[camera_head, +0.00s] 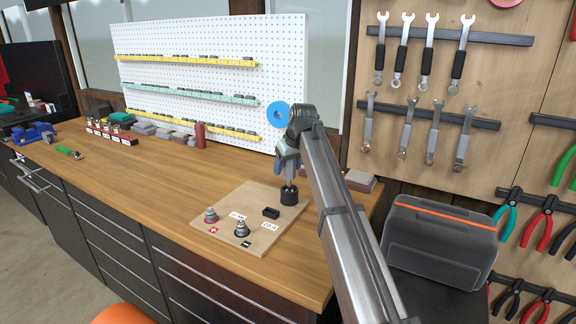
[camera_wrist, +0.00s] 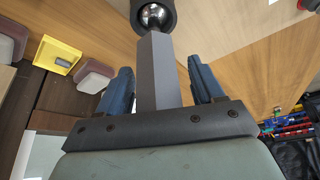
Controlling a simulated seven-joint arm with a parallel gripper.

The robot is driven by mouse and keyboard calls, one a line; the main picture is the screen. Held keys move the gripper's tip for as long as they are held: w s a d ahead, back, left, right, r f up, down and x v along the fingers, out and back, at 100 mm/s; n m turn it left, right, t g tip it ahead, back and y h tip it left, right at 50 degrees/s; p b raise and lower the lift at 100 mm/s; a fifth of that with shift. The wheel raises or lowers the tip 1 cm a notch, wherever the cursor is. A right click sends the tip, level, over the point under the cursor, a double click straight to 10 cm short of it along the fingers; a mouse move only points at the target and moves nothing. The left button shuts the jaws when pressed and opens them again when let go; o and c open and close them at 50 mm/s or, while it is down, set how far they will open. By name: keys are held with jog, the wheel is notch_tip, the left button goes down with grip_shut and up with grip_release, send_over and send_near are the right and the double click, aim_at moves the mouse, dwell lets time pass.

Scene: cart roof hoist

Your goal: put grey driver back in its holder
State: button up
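The grey driver (camera_wrist: 157,75) is a straight grey bar ending in a shiny silver ball in the wrist view. The ball is at the mouth of a black cylindrical holder (camera_head: 289,197), which stands at the back right of a small wooden board (camera_head: 203,227). The driver looks upright; whether it is fully seated I cannot tell. My gripper (camera_head: 287,163) points down above the holder. Its blue fingers stand on both sides of the bar, with a visible gap at the right finger, so it looks open around the driver.
The board also carries two grey stepped pieces (camera_head: 210,216) (camera_head: 242,229) and a black block (camera_head: 271,212). Behind stand a white pegboard (camera_head: 215,60) and small boxes. A grey case (camera_head: 440,240) is at right. The bench left of the board is mostly clear.

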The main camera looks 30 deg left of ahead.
jog(key=shift+o, duration=0.3)
jog(key=shift+r, duration=0.1)
jog(key=v, duration=1.3)
jog(key=shift+r, duration=0.3)
jog(key=shift+d, duration=0.2)
